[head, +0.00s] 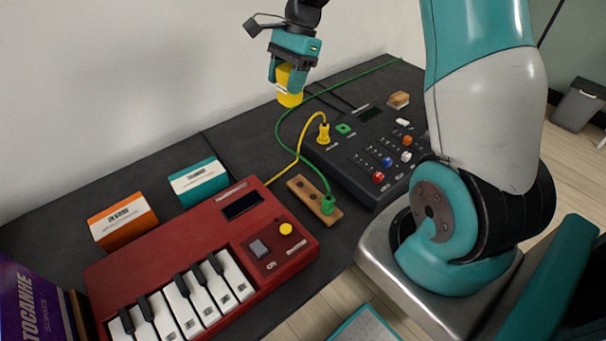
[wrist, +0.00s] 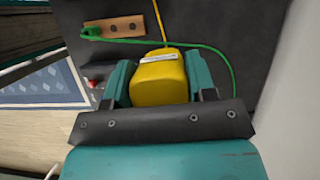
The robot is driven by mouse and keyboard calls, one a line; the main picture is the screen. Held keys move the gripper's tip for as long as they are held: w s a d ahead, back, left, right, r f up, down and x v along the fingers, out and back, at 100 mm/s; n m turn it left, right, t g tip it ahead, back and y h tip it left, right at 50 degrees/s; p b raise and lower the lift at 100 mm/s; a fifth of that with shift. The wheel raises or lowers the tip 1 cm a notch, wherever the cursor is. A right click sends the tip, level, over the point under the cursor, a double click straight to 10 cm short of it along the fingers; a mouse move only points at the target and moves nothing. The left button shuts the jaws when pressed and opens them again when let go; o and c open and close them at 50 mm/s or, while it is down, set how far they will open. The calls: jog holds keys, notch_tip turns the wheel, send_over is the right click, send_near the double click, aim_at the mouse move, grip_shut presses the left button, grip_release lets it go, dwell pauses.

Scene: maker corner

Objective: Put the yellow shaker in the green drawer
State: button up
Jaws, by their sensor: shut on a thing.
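The yellow shaker (head: 289,99) is held in my gripper (head: 288,82), raised above the back part of the dark table. In the wrist view the yellow shaker (wrist: 158,84) sits between the two teal fingers, with a small white label on it. My gripper is shut on its sides. I cannot make out a green drawer in either view. A teal box with a white label (head: 198,182) lies on the table to the left, but it does not clearly look like a drawer.
A red keyboard (head: 200,265) fills the front table. A black mixer (head: 370,160) with a yellow and a green cable stands right of centre. A wooden jack strip (head: 310,197) lies between them. An orange box (head: 122,221) stands at left. Bare table shows around the teal box.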

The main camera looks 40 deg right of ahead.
jog(key=shift+d+m, duration=0.25)
jog(key=shift+m, duration=0.15)
jog(key=shift+s+f, duration=0.1)
jog(key=shift+f, duration=0.25)
notch_tip(320, 180, down, 19)
jog(key=shift+r+b, duration=0.1)
jog(key=shift+b, duration=0.5)
jog(key=o, duration=1)
jog(key=shift+f, duration=0.2)
